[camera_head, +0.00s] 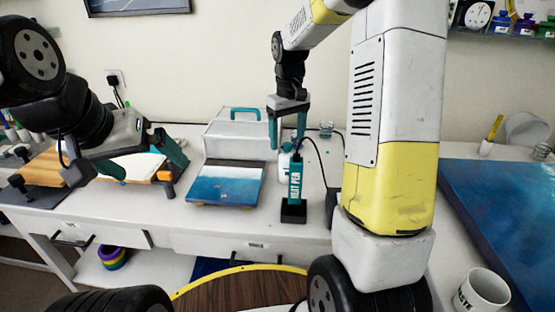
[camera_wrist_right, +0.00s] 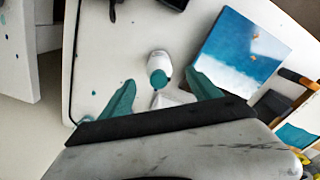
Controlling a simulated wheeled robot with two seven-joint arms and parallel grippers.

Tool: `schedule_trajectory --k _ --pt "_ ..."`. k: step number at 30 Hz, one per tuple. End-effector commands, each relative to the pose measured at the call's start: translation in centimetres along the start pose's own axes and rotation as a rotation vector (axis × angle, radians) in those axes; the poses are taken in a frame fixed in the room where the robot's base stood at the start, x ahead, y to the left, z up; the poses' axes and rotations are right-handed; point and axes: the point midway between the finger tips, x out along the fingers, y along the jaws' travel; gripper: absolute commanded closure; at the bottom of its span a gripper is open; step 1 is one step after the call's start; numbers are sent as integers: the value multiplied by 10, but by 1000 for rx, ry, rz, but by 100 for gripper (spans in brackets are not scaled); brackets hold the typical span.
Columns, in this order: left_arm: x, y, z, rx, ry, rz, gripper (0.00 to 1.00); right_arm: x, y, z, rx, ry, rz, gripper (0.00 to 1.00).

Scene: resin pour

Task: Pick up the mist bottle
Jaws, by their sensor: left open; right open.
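The mist bottle (camera_head: 284,163) is white with a teal top. In the head view it stands on the white bench, partly hidden behind the heat pen (camera_head: 295,180). The right wrist view shows the bottle (camera_wrist_right: 159,68) from above, in line with the gap between my right fingertips. My right gripper (camera_head: 287,140) is open, pointing down just above the bottle, with nothing held. Its two teal fingers also show in the right wrist view (camera_wrist_right: 159,80). I cannot tell whether they touch the bottle. My left gripper (camera_head: 141,173) is open and empty over the left of the bench.
The heat pen stands upright in a black base just in front of the bottle, with a dark cable to its right. A blue-and-white panel (camera_head: 225,185) lies to the left, before a white case with a teal handle (camera_head: 231,113). A small glass (camera_head: 326,129) stands behind right.

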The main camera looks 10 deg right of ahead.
Motion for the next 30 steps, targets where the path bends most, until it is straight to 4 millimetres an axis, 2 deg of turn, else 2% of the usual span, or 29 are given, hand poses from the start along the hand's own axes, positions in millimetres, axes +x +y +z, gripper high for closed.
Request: schedule_trajectory --k 11,19,23,29,30 --pt "0 0 0 0 0 0 0 39 3 -4 -8 -19 -1 28" --pt "0 0 0 0 0 0 0 78 4 -6 -8 -19 -1 28" --pt "0 0 0 0 0 0 0 86 4 -6 -7 -16 0 28" --pt "0 0 0 0 0 0 0 86 4 -6 -7 -16 0 28" --pt "0 0 0 0 0 0 0 86 4 -6 -7 -15 0 34"
